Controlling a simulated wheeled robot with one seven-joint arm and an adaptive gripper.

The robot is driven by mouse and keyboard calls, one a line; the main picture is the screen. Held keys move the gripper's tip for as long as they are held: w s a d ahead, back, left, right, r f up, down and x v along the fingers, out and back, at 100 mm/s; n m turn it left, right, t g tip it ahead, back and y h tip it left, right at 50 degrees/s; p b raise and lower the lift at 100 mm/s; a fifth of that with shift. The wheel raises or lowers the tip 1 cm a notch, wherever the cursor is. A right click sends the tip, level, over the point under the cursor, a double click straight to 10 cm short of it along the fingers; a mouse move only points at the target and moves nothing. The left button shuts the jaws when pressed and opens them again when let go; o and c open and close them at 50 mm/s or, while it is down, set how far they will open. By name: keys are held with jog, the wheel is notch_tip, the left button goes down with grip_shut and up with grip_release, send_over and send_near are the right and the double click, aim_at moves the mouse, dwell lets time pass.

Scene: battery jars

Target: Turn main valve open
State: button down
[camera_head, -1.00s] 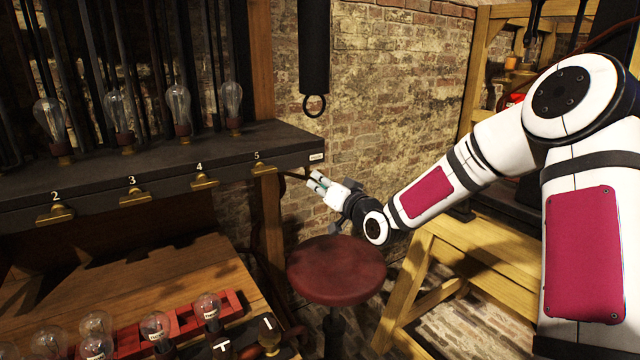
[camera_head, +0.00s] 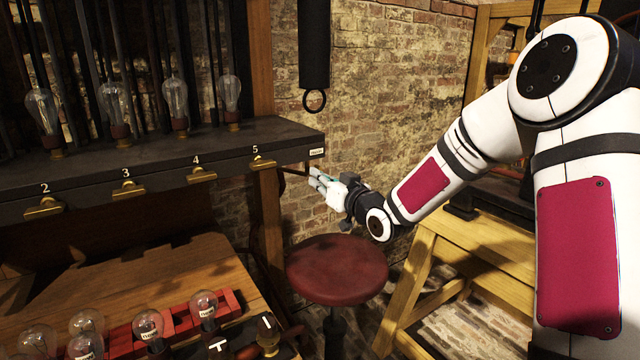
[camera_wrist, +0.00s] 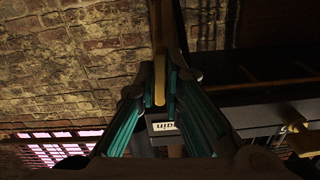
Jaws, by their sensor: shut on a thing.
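The main valve's slim brass-coloured handle (camera_wrist: 159,82) shows in the wrist view, between the teal-lined fingers of my gripper (camera_wrist: 160,88). The fingers are shut on it. A white label (camera_wrist: 165,126), upside down and seeming to read "main", lies just beyond the fingers. In the head view the same label (camera_head: 317,152) sits at the right end of the dark shelf (camera_head: 225,158). My gripper (camera_head: 318,179) is just below that end. The valve's body is mostly hidden or too dark to make out.
Brass handles numbered 2 to 5, such as handle 5 (camera_head: 263,163), line the shelf front, with bulbs above. A red round stool (camera_head: 337,270) stands below my gripper. A wooden bench (camera_head: 150,275) holds a red rack (camera_head: 180,318) and bulbs. A brick wall (camera_head: 385,100) is behind.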

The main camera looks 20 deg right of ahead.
jog(key=shift+n+b, duration=0.35)
jog(key=shift+n, duration=0.15)
jog(key=c, duration=1.7)
grip_release()
jog(key=v, duration=1.2)
